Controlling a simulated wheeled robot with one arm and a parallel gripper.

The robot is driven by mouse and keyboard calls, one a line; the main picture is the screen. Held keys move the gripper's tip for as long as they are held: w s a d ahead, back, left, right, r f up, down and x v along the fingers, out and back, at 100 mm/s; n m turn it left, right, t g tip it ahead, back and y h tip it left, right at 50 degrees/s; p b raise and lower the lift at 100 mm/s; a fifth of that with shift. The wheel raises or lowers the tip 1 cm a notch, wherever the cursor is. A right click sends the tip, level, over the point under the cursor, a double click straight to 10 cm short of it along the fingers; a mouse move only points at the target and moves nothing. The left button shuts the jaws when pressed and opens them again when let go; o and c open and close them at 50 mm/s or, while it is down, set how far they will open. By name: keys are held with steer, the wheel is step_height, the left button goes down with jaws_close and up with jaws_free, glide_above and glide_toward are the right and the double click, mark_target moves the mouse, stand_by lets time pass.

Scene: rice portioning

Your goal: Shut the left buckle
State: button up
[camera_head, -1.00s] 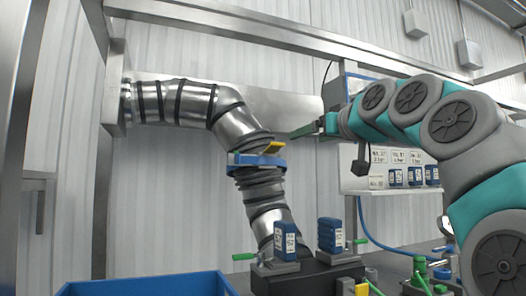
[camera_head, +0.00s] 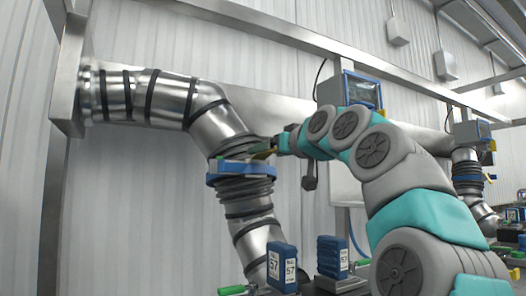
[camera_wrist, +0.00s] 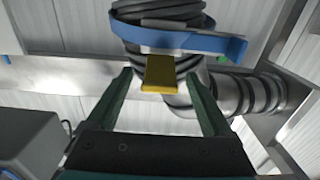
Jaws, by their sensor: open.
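The left buckle is a blue band (camera_head: 240,178) around the dark ribbed sleeve of the silver pipe, with a yellow lever. In the wrist view the yellow lever (camera_wrist: 158,73) sticks out from the blue band (camera_wrist: 190,43) toward me. My gripper (camera_head: 267,151) is at the right side of the band in the head view, close to the lever. In the wrist view my gripper (camera_wrist: 158,76) is open, with one green finger on each side of the lever's end. I cannot tell whether either finger touches it. The lever is partly hidden in the head view.
A monitor (camera_head: 362,90) hangs behind my arm. A second pipe (camera_head: 470,180) with a blue and yellow fitting is at the far right. A steel post stands left.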

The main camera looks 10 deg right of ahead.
steer(key=shift+x, duration=1.1)
steer(key=shift+w+a+p, duration=0.2)
steer(key=shift+w+p, duration=0.1)
steer(key=shift+w, duration=0.25)
jaws_close()
